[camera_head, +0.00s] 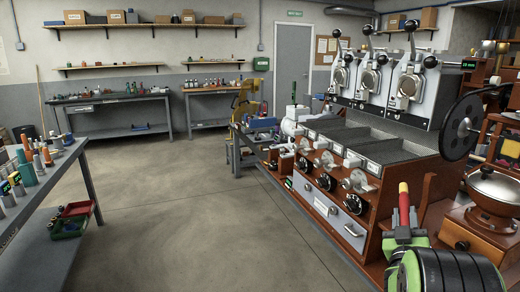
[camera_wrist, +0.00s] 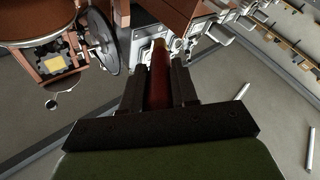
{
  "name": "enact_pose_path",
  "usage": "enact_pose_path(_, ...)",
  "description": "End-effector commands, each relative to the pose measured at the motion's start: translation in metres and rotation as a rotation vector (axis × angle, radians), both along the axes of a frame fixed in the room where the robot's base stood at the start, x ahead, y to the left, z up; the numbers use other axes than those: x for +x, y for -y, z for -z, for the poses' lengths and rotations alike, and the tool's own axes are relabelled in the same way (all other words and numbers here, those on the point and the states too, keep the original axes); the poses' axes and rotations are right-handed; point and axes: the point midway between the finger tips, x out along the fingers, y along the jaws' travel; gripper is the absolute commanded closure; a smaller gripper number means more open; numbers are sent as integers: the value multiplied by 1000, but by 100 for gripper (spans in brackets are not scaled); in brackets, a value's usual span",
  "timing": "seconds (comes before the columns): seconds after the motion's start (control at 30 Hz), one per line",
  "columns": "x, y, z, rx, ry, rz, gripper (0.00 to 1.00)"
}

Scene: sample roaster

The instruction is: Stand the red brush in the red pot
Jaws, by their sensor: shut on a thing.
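My gripper (camera_head: 404,230) is at the lower right of the head view, in front of the roasting machine. It is shut on the red brush (camera_head: 404,207), which points up from the jaws and has a yellow tip. In the wrist view the red brush (camera_wrist: 158,80) lies between the two dark fingers of my gripper (camera_wrist: 157,88). Its lower part is hidden by the jaws. I cannot make out a red pot for certain in either view.
The roasting machine (camera_head: 352,206) stands close beyond my gripper, with a copper-coloured grinder (camera_head: 470,222) at the right. The floor (camera_head: 185,200) between is clear.

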Motion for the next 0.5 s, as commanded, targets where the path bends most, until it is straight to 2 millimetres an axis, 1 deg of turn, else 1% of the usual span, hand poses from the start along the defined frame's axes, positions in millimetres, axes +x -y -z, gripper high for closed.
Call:
enact_pose_path(0.03,1,-5,9,2,-3,-15,100)
enact_pose_path(0.1,4,-14,19,2,-3,-41,100)
enact_pose_path(0.23,6,-28,33,-1,-5,-77,100)
enact_pose_path(0.37,8,-51,59,-1,-8,-143,100)
enact_pose_path(0.5,4,-83,93,1,-10,-233,100)
